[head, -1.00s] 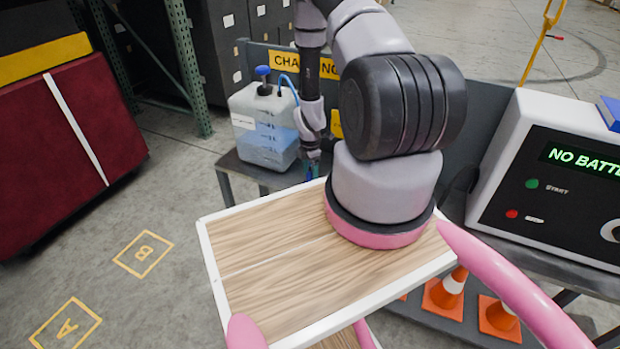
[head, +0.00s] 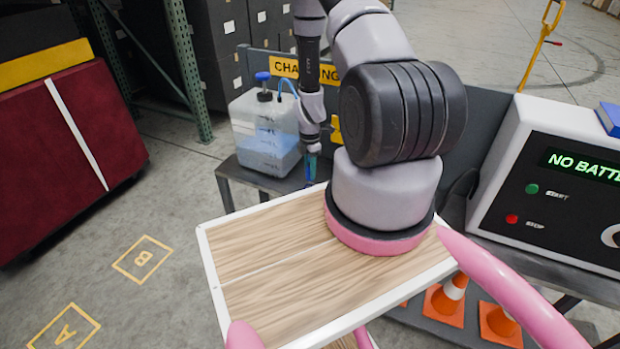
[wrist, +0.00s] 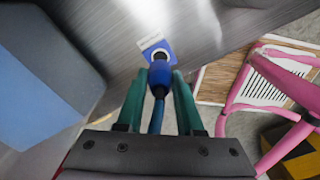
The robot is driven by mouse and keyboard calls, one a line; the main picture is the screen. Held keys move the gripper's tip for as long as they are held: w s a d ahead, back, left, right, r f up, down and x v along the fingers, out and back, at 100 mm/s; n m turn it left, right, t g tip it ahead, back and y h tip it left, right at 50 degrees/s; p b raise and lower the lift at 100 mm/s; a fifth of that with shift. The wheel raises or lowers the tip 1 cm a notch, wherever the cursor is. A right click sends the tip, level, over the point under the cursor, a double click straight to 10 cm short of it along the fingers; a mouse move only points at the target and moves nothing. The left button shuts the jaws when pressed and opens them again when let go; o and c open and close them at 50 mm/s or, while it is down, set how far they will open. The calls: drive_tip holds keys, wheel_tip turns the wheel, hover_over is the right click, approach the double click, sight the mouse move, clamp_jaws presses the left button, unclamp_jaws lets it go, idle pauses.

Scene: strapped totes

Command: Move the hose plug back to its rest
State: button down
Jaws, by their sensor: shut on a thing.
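The blue hose plug (wrist: 160,76) sits between the teal fingertips of my gripper (wrist: 161,84) in the wrist view, with the blue hose (wrist: 156,116) running back towards the palm. My gripper is shut on the plug. Just beyond the plug is a blue square plate with a dark, pale-rimmed hole (wrist: 150,45), which looks like the rest, on the metal bench top. The plug overlaps this plate in view; I cannot tell whether it touches. In the head view my gripper (head: 311,168) points down beside the jug, and the plug is too small to make out clearly.
The jug of blue liquid (head: 262,150) stands close left of my gripper on the metal bench (head: 240,175). A charger box (head: 545,190) reading "NO BATT..." stands at right. My wooden-topped deck is in front; orange cones (head: 445,303) stand below the bench.

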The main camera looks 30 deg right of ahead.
wheel_tip(320, 180, up, 6)
drive_tip(key=shift+f, duration=0.25)
drive_tip(key=shift+f, duration=1.55)
drive_tip(key=shift+f, duration=0.15)
drive_tip(key=shift+f, duration=2.75)
drive_tip(key=shift+f, duration=0.55)
drive_tip(key=shift+c, duration=2.3)
unclamp_jaws()
drive_tip(key=shift+r, duration=0.1)
